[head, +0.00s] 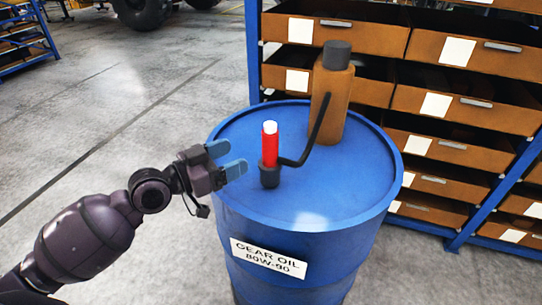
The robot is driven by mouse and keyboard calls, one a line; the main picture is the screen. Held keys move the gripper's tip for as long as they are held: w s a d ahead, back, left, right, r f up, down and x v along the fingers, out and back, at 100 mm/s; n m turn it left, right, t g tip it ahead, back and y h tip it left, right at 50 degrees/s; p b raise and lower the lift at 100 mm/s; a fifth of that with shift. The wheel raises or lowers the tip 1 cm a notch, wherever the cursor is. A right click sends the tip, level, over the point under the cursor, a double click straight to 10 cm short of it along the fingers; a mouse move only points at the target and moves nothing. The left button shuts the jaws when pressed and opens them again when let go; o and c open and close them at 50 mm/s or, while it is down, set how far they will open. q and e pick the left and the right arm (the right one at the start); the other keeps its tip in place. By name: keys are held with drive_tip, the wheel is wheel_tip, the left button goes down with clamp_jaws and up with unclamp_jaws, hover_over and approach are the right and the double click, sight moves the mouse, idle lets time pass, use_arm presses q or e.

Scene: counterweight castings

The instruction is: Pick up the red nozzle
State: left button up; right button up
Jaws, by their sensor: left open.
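The red nozzle (270,149) has a white tip and stands upright on a dark collar at the end of a bent black tube on top of a blue drum (345,212). The tube runs up to a brown bottle (331,98) with a dark cap, also on the drum. My left gripper (229,159) is just left of the nozzle, with its two blue-tipped fingers apart and pointing toward it. A gap shows between the fingertips and the nozzle, and nothing is between the fingers. My right gripper is not in view.
Blue shelving (252,50) with several brown bins (447,104) stands close behind and right of the drum. The drum has a raised rim and a "GEAR OIL 80W-90" label (269,257). Open concrete floor (110,110) lies to the left. A large tyre (143,10) shows at the back.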

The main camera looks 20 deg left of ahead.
sight(263, 142)
use_arm(q)
drive_tip(key=x, duration=0.4)
drive_tip(key=shift+s+d+r+p, duration=0.1)
drive_tip(key=shift+d+r+p, duration=0.1)
drive_tip(key=shift+p, duration=0.2)
drive_tip(key=shift+w+d+f, duration=0.1)
drive_tip(key=shift+w+d, duration=0.15)
drive_tip(key=shift+w, duration=0.2)
drive_tip(key=shift+w+d, duration=0.3)
drive_tip(key=shift+w, duration=0.2)
drive_tip(key=p+x, duration=0.1)
drive_tip(key=x, duration=0.3)
drive_tip(key=shift+w, duration=0.15)
drive_tip(key=shift+a, duration=0.1)
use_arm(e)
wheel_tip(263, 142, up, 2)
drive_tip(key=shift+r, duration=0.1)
use_arm(q)
drive_tip(key=c, duration=0.9)
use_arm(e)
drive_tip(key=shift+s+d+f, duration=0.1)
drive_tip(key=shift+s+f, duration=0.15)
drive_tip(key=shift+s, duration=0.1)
